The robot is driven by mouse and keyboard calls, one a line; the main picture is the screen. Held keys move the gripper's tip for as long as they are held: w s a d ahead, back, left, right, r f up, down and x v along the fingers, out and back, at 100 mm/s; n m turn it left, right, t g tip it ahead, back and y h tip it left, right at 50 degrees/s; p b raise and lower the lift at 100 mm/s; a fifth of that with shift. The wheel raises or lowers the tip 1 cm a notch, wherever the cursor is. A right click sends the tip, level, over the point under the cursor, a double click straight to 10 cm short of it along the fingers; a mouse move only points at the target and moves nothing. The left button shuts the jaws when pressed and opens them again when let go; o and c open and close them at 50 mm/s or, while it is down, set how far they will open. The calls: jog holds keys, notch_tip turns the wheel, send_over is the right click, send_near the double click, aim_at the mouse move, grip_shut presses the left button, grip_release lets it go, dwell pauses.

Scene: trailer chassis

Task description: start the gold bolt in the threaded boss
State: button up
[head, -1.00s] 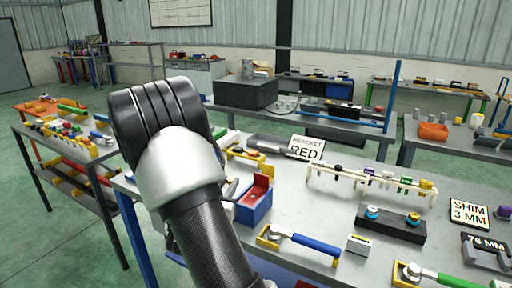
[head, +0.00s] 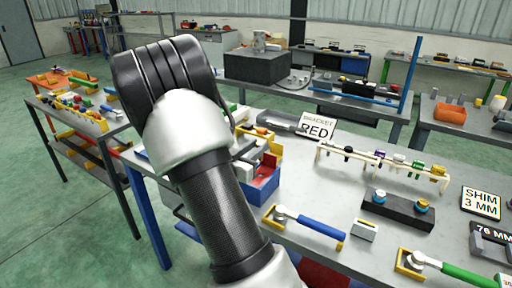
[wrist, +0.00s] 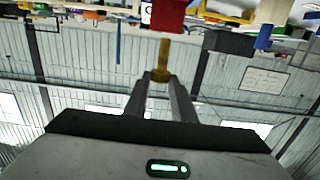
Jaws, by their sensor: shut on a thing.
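The gold bolt (wrist: 163,52) stands between my gripper's fingertips (wrist: 161,80) in the wrist view, which looks upside down. My gripper is shut on the bolt's head end, and the shank points away from the fingers toward a red block (wrist: 167,14). The bolt's far end is at the block's edge in the picture; I cannot tell whether they touch. I cannot make out the threaded boss. In the head view my own arm hides the gripper and bolt. A blue box with red inside (head: 263,186) shows just right of my arm.
A side bench (head: 60,110) stands left.

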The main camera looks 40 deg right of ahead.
jog(key=b, duration=0.4)
send_over(256, 180)
jog(key=shift+f, duration=2.9)
jog(key=shift+f+b, duration=2.1)
jog(key=shift+f, duration=0.1)
jog(key=o, duration=1.1)
jog(key=shift+r, duration=0.1)
jog(key=shift+c, duration=0.2)
jog(key=shift+r+p, duration=2.65)
jog(key=shift+r, duration=0.75)
